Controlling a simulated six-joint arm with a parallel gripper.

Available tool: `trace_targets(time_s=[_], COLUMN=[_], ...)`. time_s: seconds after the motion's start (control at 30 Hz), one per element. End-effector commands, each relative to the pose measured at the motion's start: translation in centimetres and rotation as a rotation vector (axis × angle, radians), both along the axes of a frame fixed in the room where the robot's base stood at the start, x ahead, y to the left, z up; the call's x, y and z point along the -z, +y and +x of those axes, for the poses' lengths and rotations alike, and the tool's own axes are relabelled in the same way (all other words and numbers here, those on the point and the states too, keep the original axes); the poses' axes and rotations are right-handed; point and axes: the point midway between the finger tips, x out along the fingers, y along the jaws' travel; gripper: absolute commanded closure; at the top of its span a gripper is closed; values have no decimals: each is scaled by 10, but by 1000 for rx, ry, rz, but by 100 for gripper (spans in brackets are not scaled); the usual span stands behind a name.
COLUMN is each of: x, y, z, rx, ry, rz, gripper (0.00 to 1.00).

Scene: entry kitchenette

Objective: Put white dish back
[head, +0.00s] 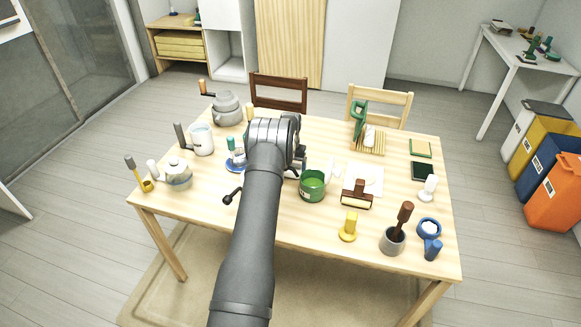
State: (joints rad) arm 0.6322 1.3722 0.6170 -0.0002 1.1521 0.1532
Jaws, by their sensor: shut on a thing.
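My arm reaches from the bottom edge over the middle of the table, and its grey wrist hides what lies below and behind it. The fingers of my gripper are hidden behind the wrist, and so is anything between them. I cannot pick out the white dish for certain. A small pale thing (333,167) shows right of the wrist, beside the green pot (313,187), but its shape is unclear.
Bare wood shows along the front left. Two chairs stand behind.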

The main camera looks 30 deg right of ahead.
Motion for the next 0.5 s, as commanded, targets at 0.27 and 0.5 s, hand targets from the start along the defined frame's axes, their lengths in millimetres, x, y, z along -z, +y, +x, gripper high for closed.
trace_targets(time_s=[0.27, 0.5], x=[2, 2], y=[0, 0], z=[0, 0], rx=[0, 0], ry=[0, 0], rz=[0, 0], gripper=[8, 0])
